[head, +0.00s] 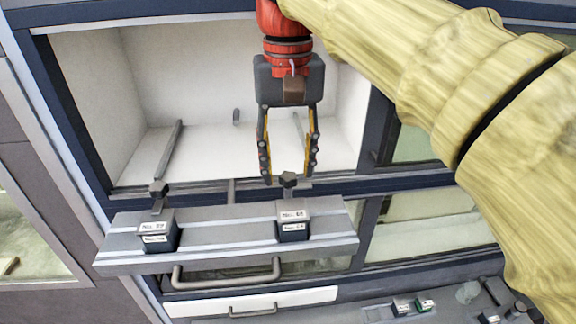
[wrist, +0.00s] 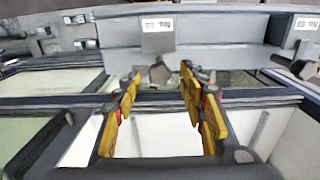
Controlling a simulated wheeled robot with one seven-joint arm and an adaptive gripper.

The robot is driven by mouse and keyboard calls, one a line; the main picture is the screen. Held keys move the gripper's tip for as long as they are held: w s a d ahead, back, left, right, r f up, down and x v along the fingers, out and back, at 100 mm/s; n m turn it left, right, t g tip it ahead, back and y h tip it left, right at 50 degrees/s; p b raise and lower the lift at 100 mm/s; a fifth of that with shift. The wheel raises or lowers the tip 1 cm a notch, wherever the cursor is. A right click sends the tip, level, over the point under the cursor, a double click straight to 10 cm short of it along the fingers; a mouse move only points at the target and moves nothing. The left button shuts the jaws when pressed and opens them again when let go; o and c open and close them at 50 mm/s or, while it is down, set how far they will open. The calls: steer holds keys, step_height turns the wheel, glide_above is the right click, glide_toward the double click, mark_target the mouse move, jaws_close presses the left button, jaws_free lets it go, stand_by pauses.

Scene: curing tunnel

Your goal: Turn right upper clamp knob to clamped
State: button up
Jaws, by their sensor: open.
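The right upper clamp knob (head: 288,179) is a small dark faceted knob on a short stem, above the right labelled block on the grey ledge. It also shows in the wrist view (wrist: 159,73). My gripper (head: 288,172) points down at it with yellow-and-black fingers. The gripper is open, and in the wrist view (wrist: 162,76) the fingertips lie to either side of the knob. I cannot tell whether they touch it or how deep they reach. A matching left knob (head: 158,188) stands at the ledge's left; it also shows in the wrist view (wrist: 303,68).
The grey ledge (head: 215,251) carries two labelled dark blocks (head: 158,236) (head: 293,225). Behind is an open white-walled chamber (head: 85,100) with rods on its floor. A drawer handle (head: 228,283) is below. Glass panels (head: 425,222) lie right. Smaller labelled blocks (head: 402,308) sit lower right.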

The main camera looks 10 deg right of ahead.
steer(key=shift+s+f, duration=0.1)
steer(key=shift+f, duration=0.5)
steer(key=c, duration=0.4)
jaws_close()
